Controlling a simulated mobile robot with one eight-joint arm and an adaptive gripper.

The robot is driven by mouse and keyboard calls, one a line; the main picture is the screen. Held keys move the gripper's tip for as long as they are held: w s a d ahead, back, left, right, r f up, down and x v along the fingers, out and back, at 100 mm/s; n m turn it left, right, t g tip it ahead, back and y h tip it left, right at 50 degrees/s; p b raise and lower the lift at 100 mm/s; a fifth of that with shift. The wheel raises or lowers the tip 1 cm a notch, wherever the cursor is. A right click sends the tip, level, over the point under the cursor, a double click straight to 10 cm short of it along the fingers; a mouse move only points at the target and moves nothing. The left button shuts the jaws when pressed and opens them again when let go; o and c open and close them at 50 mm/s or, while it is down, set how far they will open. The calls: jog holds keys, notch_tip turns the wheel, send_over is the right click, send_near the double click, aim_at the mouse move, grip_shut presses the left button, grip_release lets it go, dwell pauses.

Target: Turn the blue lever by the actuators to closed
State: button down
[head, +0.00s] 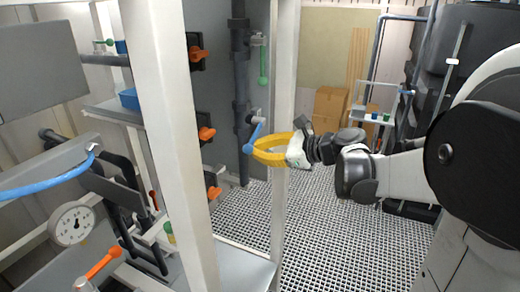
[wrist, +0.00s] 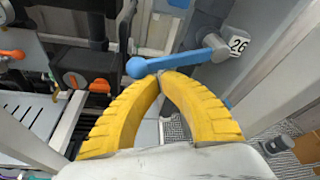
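The blue lever (head: 255,136) sits on a grey valve at the dark vertical pipe in the head view, slanting down to a ball end. In the wrist view the blue lever (wrist: 172,61) runs from its grey hub on the right to its ball on the left. A tag reading 26 (wrist: 237,44) is beside the hub. My gripper (head: 256,152) has yellow curved fingers; in the wrist view its tips (wrist: 160,75) meet just below the lever, near the ball. The fingers bow apart behind the tips with nothing between them. Whether the tips touch the lever is unclear.
A green lever (head: 263,66) hangs above the blue one. Several orange handles (head: 206,133) are on the dark panel to the left. A white post (head: 160,130) stands left of my gripper. The grated floor (head: 330,235) is clear; cardboard boxes (head: 330,105) stand behind.

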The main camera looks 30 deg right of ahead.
aim_at(252, 143)
jog(key=shift+s+a+r+m+g+y, duration=0.2)
jog(key=shift+a+r+m+g+y, duration=0.1)
jog(key=shift+r+m, duration=0.3)
jog(key=shift+s+a+r+m+g+y, duration=0.2)
jog(key=shift+a+r+m+y, duration=0.1)
jog(key=shift+r+m, duration=0.25)
jog(key=shift+s+r+p, duration=0.1)
jog(key=shift+r+p, duration=0.2)
jog(key=shift+a, duration=0.1)
